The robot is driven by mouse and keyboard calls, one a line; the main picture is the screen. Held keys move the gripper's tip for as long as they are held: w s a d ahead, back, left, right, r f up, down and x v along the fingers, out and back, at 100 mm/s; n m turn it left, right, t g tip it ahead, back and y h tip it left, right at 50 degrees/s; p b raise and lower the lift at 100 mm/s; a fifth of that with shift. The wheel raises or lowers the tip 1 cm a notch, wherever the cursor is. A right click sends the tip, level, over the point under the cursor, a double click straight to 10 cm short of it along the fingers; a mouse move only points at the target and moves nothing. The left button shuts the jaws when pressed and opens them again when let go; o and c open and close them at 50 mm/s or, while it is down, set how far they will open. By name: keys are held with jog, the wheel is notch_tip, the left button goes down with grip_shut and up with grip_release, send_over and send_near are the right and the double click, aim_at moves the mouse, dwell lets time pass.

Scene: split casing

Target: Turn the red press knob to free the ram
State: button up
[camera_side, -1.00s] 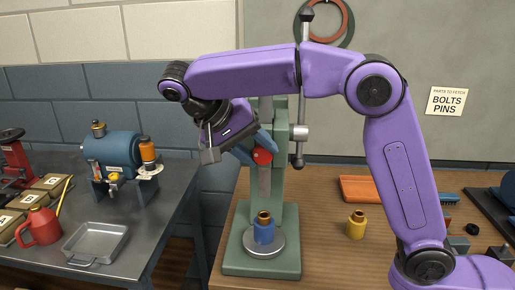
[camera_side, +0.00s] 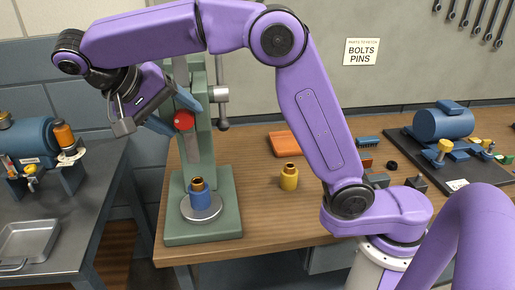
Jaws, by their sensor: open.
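The red press knob (camera_side: 183,120) is on the front of the green press (camera_side: 208,150). My gripper (camera_side: 180,119) is at the knob, with its two blue fingers spread, one above right of the knob and one below left. The fingers look to be on either side of the knob; whether they touch it I cannot tell.
A yellow bushed part (camera_side: 289,177) stands on the wooden bench (camera_side: 280,215) right of the press. An orange tray (camera_side: 289,143) and a dark board (camera_side: 400,148) with a blue motor (camera_side: 444,122) are farther right. A metal table (camera_side: 70,225) with a grey pan (camera_side: 32,243) is left.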

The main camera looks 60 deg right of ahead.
jog(key=shift+s+d+r+m+t+y, duration=0.1)
jog(key=shift+s+m+t+y, duration=0.1)
jog(key=shift+t+y, duration=0.4)
jog(key=shift+s+d+r+m+t+y, duration=0.1)
jog(key=shift+m+t+y, duration=0.1)
jog(key=shift+t+y, duration=0.35)
jog(key=t+y, duration=0.2)
jog(key=y, duration=0.1)
jog(key=shift+s+d+m+t, duration=0.15)
jog(key=shift+d+m+t, duration=0.1)
jog(key=shift+m, duration=0.15)
jog(key=v, duration=1.7)
jog(key=shift+a, duration=0.15)
jog(key=shift+r, duration=0.15)
